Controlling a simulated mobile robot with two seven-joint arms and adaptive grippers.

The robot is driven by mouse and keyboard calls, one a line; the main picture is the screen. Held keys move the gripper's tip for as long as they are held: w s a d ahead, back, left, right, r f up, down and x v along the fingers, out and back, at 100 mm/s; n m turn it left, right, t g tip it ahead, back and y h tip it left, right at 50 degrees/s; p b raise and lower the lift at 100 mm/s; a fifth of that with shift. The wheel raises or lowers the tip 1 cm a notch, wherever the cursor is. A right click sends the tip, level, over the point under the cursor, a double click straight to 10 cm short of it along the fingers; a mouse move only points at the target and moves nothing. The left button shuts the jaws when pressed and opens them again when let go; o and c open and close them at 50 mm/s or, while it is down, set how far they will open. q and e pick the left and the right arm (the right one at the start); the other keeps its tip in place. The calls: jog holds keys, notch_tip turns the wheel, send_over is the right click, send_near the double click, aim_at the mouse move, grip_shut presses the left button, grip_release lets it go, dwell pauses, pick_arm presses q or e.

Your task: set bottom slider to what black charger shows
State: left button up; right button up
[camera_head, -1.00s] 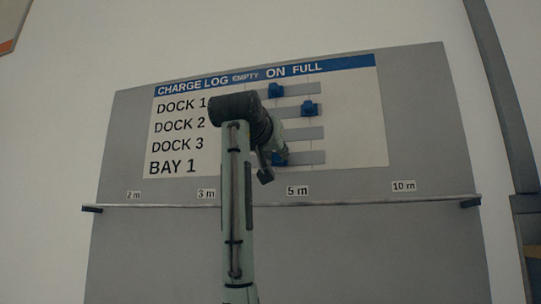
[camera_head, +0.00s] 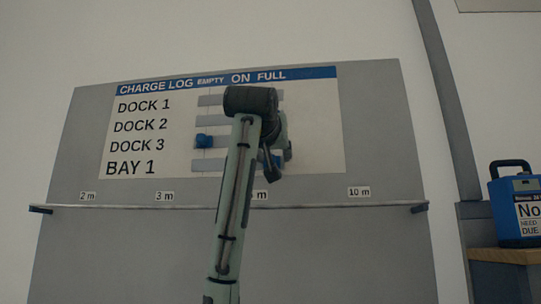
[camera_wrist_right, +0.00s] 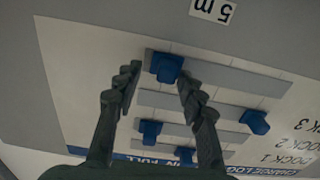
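The bottom slider (camera_wrist_right: 167,67) is a blue knob on the BAY 1 track (camera_wrist_right: 235,77) of the charge log board (camera_head: 135,102). In the head view the bottom slider (camera_head: 276,161) is partly hidden by my right arm, near the track's FULL end. My right gripper (camera_wrist_right: 158,74) is open, its fingers on either side of this knob. The finger on the picture's right in the wrist view looks close against it; the other is apart. No black charger is in view. My left gripper is not in view.
The DOCK 3 slider (camera_head: 203,141) sits at the EMPTY end. The DOCK 2 slider (camera_wrist_right: 150,130) and DOCK 1 slider (camera_wrist_right: 185,156) show in the wrist view. A rail (camera_head: 120,207) crosses below. A blue unit (camera_head: 512,205) stands on a wooden ledge (camera_head: 500,256) at right.

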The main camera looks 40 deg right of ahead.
jog(key=shift+w+a, duration=0.1)
jog(key=v, duration=1.2)
dwell(0.4)
